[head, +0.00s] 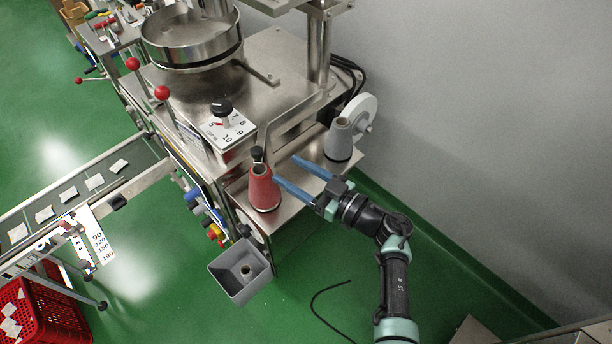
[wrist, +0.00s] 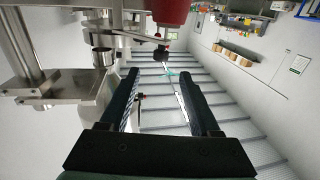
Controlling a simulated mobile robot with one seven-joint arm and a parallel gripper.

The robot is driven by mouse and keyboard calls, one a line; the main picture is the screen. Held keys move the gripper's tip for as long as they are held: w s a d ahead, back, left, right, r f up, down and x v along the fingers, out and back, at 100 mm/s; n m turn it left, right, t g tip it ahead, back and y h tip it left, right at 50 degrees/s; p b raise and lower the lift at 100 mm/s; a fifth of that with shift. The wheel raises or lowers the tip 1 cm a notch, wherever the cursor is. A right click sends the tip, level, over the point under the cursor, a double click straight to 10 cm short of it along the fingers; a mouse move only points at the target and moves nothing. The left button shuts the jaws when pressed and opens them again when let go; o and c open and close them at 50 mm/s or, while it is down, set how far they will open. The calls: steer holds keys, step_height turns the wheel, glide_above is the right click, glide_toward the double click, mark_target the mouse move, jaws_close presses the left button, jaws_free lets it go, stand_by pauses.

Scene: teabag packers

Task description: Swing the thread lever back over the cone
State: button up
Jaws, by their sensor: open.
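The red thread cone (head: 263,190) stands on the steel shelf at the machine's right end. The black knob of the thread lever (head: 257,154) shows at the cone's tip; the lever's arm is hard to make out. In the wrist view the red cone (wrist: 169,10) is at the top edge, with the black knob (wrist: 161,54) just below its narrow end, between and beyond my fingers. My gripper (head: 286,169) is open and empty, its blue fingers pointing toward the cone from the right. The wrist view shows its dark fingers apart (wrist: 160,80).
A grey cone (head: 339,139) and a white disc (head: 359,112) stand right of my fingers. A steel post (head: 318,50) rises behind. A dial box (head: 228,132) sits left of the cone, and a grey bin (head: 240,272) hangs below.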

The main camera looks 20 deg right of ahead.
steer(key=shift+v, duration=1.6)
